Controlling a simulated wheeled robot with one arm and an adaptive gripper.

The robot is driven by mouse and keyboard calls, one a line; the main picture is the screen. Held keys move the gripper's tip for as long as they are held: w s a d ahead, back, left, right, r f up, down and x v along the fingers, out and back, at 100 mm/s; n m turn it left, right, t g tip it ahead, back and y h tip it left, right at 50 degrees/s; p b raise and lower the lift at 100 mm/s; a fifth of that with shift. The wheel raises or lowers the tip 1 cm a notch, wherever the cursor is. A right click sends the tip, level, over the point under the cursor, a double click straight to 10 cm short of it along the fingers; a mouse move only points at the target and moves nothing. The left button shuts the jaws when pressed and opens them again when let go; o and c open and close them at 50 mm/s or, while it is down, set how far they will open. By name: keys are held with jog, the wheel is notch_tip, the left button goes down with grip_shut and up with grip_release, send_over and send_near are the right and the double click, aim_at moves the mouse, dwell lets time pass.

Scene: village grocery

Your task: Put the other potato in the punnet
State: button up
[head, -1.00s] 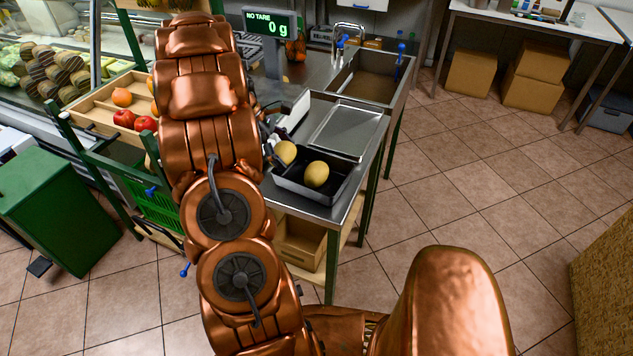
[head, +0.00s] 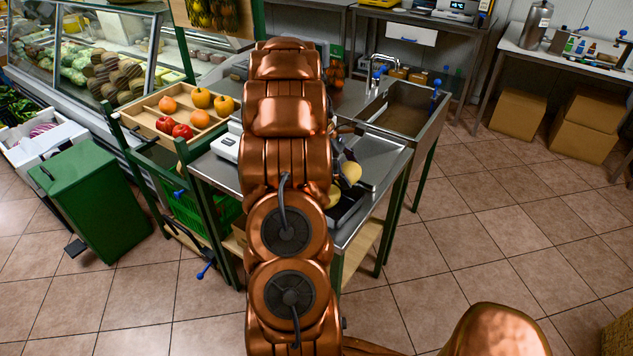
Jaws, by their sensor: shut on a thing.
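My gripper (head: 343,157) is mostly hidden behind my own arm; its dark finger parts show just right of the arm, above the counter. It is shut on a yellowish potato (head: 352,173), held over the back part of a dark, shallow punnet (head: 350,208). A second yellowish potato (head: 334,196) sits lower, apparently in the punnet, partly covered by my arm. The left part of the punnet is hidden behind the arm. I cannot tell whether the held potato touches the punnet.
The steel counter (head: 390,158) has a sink (head: 408,112) at its back right. A green bin (head: 95,200) stands on the floor.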

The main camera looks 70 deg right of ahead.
jog(key=w, duration=0.3)
jog(key=w+a+p, duration=0.1)
jog(key=w, duration=0.2)
jog(key=w+p, duration=0.1)
jog(key=w, duration=0.2)
jog(key=shift+w+a+f, duration=0.1)
jog(key=shift+a+f, duration=0.25)
jog(key=shift+w+a+f+p, duration=0.1)
jog(key=shift+w+f+p, duration=0.05)
jog(key=shift+w+p, duration=0.2)
jog(key=shift+f+p, duration=0.5)
jog(key=shift+f, duration=1.2)
jog(key=shift+f, duration=0.1)
jog(key=o, duration=1.1)
jog(key=shift+c, duration=0.2)
